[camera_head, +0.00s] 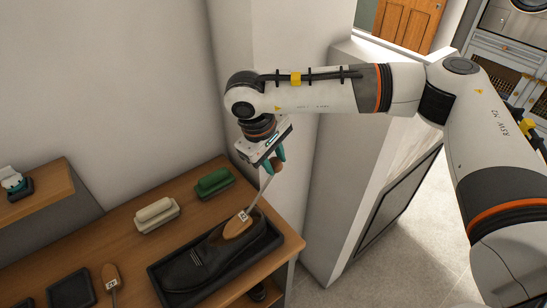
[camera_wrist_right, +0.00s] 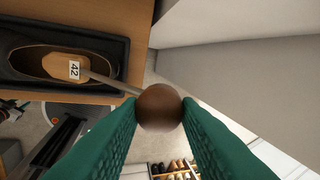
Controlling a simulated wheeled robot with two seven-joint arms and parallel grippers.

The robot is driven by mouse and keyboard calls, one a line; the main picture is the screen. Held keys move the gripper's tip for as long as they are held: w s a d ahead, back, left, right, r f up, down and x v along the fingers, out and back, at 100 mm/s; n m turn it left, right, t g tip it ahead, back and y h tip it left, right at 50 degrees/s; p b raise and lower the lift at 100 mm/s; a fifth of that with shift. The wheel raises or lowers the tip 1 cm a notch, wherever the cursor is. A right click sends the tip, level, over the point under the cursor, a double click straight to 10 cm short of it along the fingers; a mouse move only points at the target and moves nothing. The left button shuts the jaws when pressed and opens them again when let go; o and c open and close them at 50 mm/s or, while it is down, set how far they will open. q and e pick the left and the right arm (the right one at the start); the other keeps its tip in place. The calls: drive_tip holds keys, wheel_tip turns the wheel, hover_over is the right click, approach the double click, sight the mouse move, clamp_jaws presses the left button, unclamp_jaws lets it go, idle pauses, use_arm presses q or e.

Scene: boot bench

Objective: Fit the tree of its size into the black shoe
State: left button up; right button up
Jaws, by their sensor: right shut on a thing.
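The black shoe (camera_head: 205,258) lies in a shallow black tray (camera_head: 160,290) on the wooden bench, its opening towards the right end. A wooden shoe tree (camera_head: 238,226) with a label is at the shoe's opening. In the right wrist view the label on the tree (camera_wrist_right: 62,67) reads 42, and the wood lies within the outline of the opening (camera_wrist_right: 30,62). How deep it sits is unclear. My right gripper (camera_head: 275,165) is shut on the tree's round brown knob (camera_wrist_right: 160,107), above and beyond the shoe's heel. My left gripper is not in view.
A second labelled tree (camera_head: 110,277) lies at the front left beside a small dark tray (camera_head: 72,290). A cream brush (camera_head: 156,213) and a green brush (camera_head: 213,182) stand along the wall. A white pillar (camera_head: 345,150) rises just right of the bench.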

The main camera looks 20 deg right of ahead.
sight(258, 197)
drive_tip(key=shift+f+b, duration=0.95)
drive_tip(key=shift+f, duration=0.4)
drive_tip(key=shift+s+a+f+y+b, duration=0.1)
drive_tip(key=shift+a+f+y+b, duration=0.15)
drive_tip(key=shift+f+b, duration=0.35)
drive_tip(key=shift+s+a+f+y+b, duration=0.15)
drive_tip(key=shift+f+y+b, duration=0.25)
drive_tip(key=shift+f, duration=0.25)
idle(0.3)
drive_tip(key=shift+s+a+f+g+y+b, duration=0.15)
drive_tip(key=shift+a+f+g+y+b, duration=0.2)
drive_tip(key=shift+a+f+b, duration=0.4)
drive_tip(key=shift+f, duration=0.25)
idle(0.4)
drive_tip(key=shift+s+a+f+y+b, duration=0.2)
drive_tip(key=shift+a+f+y+b, duration=0.15)
drive_tip(key=shift+a+b, duration=0.15)
drive_tip(key=shift+s+a+f+y+b, duration=0.15)
drive_tip(key=shift+a+f+y+b, duration=0.1)
drive_tip(key=shift+a+f+b, duration=0.2)
idle(0.5)
